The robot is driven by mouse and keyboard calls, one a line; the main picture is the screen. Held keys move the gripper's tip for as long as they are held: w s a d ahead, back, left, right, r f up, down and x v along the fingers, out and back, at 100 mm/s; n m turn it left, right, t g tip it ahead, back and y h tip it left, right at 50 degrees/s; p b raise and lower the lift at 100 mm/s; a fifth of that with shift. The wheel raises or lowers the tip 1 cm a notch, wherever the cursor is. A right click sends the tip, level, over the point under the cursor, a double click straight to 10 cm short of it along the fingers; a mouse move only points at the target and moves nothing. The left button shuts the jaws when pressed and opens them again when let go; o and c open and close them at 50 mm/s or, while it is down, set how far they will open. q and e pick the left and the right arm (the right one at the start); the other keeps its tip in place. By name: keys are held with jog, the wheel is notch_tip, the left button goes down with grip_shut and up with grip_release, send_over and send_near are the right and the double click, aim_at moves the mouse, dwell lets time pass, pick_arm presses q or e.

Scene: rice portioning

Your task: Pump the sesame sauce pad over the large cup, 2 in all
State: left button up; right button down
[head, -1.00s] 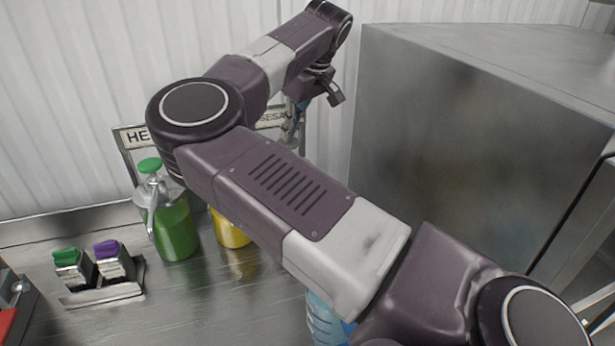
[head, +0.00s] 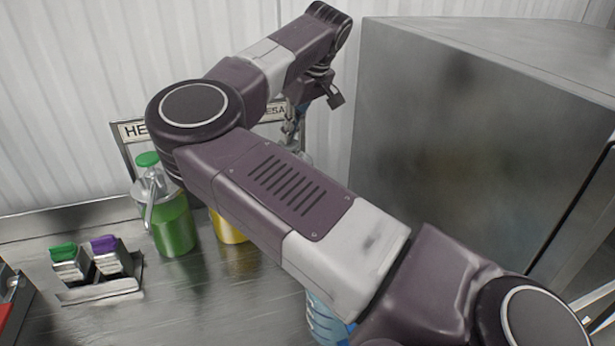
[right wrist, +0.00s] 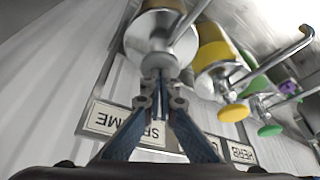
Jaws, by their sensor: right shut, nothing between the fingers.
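My right gripper (right wrist: 160,78) is shut and empty. In the right wrist view, which shows the scene upside down, its fingertips are at the metal top of the sesame dispenser (right wrist: 150,35), in front of the "SESAME" label (right wrist: 120,120). The pump head is hidden behind the fingers, and I cannot tell if they touch it. In the head view my right arm covers most of this dispenser, and the right gripper (head: 294,122) shows only in part beyond the arm. No large cup can be made out. My left gripper is out of view.
A green-filled pump bottle (head: 173,225) and a yellow one (head: 228,228) stand beside the sesame place. A small holder with green and purple-topped items (head: 100,262) is at left. A large steel box (head: 460,130) stands at right. A blue clear container (head: 322,318) is partly hidden.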

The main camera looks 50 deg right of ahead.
jog(key=shift+r+p, duration=1.1)
jog(key=shift+r, duration=0.65)
jog(key=shift+r, duration=0.1)
notch_tip(320, 180, up, 6)
jog(key=p, duration=0.4)
